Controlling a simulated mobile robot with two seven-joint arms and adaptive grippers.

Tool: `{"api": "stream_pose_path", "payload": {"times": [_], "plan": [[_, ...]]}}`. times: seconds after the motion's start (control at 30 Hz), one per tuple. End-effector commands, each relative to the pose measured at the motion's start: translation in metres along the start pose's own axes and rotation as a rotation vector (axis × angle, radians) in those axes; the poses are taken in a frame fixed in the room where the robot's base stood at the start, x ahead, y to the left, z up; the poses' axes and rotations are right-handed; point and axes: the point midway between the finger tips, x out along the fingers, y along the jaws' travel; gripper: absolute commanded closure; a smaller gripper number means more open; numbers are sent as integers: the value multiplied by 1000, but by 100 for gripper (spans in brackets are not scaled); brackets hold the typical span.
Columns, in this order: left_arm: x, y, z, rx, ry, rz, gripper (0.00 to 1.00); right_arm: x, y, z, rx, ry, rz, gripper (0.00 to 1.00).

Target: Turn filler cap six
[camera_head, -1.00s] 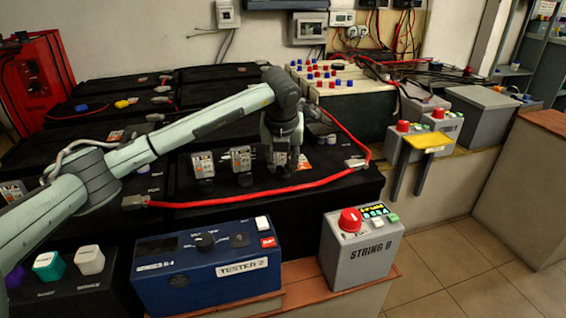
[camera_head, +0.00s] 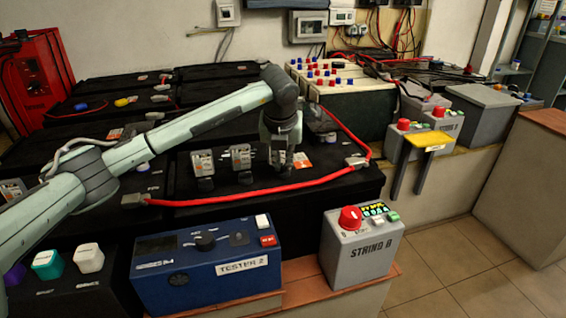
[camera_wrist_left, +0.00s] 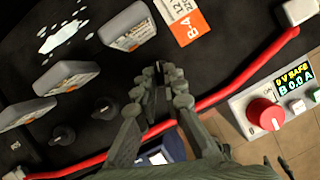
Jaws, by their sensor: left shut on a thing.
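My left gripper (camera_head: 281,165) points down over the front black battery (camera_head: 330,186). Its fingers (camera_wrist_left: 165,75) are closed together at a spot in line with the row of black filler caps. Two other black caps, a nearer one (camera_wrist_left: 105,108) and a farther one (camera_wrist_left: 62,135), stand free to the left in the wrist view. Grey tagged blocks stand behind the caps, such as the left one (camera_head: 202,163) and the middle one (camera_head: 240,158). I cannot read cap numbers. My right gripper is not in view.
A red cable (camera_head: 250,199) runs across the battery front, close to my left gripper. A blue tester box (camera_head: 205,275) and a grey STRING B box (camera_head: 362,262) with a red knob stand in front. A yellow-topped bracket (camera_head: 427,141) is at right.

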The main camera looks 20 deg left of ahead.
Motion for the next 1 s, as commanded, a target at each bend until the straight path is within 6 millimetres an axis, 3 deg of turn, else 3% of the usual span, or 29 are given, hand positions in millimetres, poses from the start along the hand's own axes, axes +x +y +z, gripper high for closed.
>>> {"api": "stream_pose_path", "payload": {"times": [0.6,1.0], "plan": [[2,5,1,453,0,-190,100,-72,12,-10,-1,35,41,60],[1,8,4,797,1,-333,100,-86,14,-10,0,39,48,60]]}}
